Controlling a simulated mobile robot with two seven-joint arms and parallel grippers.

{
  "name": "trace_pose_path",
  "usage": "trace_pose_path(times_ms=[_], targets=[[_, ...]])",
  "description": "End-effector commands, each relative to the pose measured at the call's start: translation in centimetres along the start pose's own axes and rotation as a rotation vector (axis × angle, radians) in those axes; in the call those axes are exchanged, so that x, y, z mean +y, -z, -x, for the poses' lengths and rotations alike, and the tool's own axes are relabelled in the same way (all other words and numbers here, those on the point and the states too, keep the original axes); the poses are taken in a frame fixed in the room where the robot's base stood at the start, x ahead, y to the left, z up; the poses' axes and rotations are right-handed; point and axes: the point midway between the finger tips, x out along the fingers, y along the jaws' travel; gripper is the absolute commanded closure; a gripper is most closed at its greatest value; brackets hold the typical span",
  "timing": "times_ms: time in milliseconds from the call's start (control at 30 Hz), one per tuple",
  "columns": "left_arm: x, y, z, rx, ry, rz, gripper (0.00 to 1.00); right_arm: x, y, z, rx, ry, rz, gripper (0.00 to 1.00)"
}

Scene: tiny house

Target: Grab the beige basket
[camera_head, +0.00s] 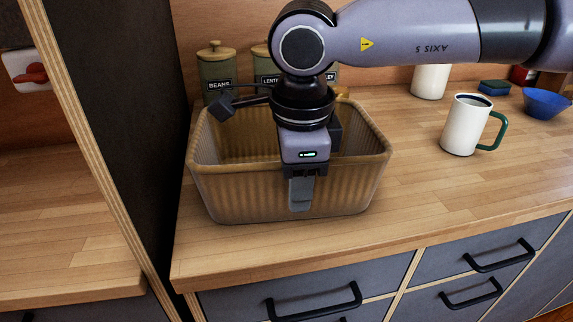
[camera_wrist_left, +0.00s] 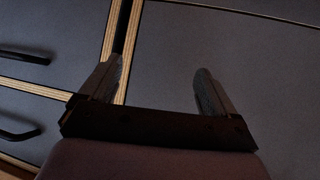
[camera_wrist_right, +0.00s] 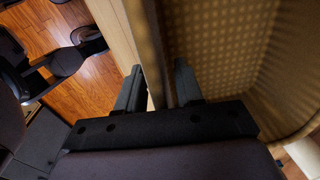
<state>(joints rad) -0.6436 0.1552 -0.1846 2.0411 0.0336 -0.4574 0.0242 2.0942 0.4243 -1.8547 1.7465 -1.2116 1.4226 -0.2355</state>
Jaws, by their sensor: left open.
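The beige basket (camera_head: 235,190), ribbed and open-topped, stands upright on the wooden counter. My right gripper (camera_head: 302,190) points down at the middle of its front wall, with one finger outside. In the right wrist view, the basket's perforated inner wall (camera_wrist_right: 225,45) shows on the right. The right gripper (camera_wrist_right: 158,85) has its fingers on either side of the front wall, drawn close together on it. Part of the basket's rim and inside is hidden behind my arm. My left gripper (camera_wrist_left: 155,88) is open and empty, facing grey drawer fronts.
Lidded canisters (camera_head: 217,70) stand behind the basket. A white mug (camera_head: 465,125) with a green handle, a blue bowl (camera_head: 545,103) and a white container (camera_head: 430,82) are to the right. A dark upright panel (camera_head: 125,110) stands close to the left. Counter is clear between basket and mug.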

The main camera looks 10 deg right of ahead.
Motion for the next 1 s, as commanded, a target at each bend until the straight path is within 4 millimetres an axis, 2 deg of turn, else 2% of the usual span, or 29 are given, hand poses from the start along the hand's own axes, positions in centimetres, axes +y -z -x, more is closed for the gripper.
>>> trace_pose_path(times_ms=[133, 367, 400, 467, 500, 867, 1000], targets=[[-0.1, 0.0, -0.1, 0.002, 0.001, 0.000, 0.10, 0.0, 0.0, -1.5, 0.000, 0.001, 0.000, 0.64], [-0.1, 0.2, -0.2, 0.005, 0.002, 0.000, 0.10, 0.0, 0.0, -1.8, -0.001, 0.001, 0.000, 0.64], [-0.1, 0.2, -0.2, 0.005, 0.002, -0.001, 0.10, 0.0, 0.0, -1.8, -0.001, 0.001, 0.000, 0.67], [-0.1, 0.2, -0.2, 0.005, 0.003, 0.000, 0.10, 0.0, 0.0, -1.7, -0.001, 0.001, 0.000, 0.87], [-0.1, 0.2, -0.2, 0.006, 0.003, 0.000, 0.10, 0.0, 0.0, -1.7, -0.001, 0.001, 0.000, 1.00], [0.0, 0.3, -0.2, 0.007, 0.003, 0.009, 0.10, -0.1, 0.0, -1.6, -0.002, 0.003, 0.000, 1.00], [0.0, 0.3, -0.2, 0.007, 0.003, 0.009, 0.10, -0.2, 0.0, -0.9, -0.002, 0.004, -0.001, 1.00]])
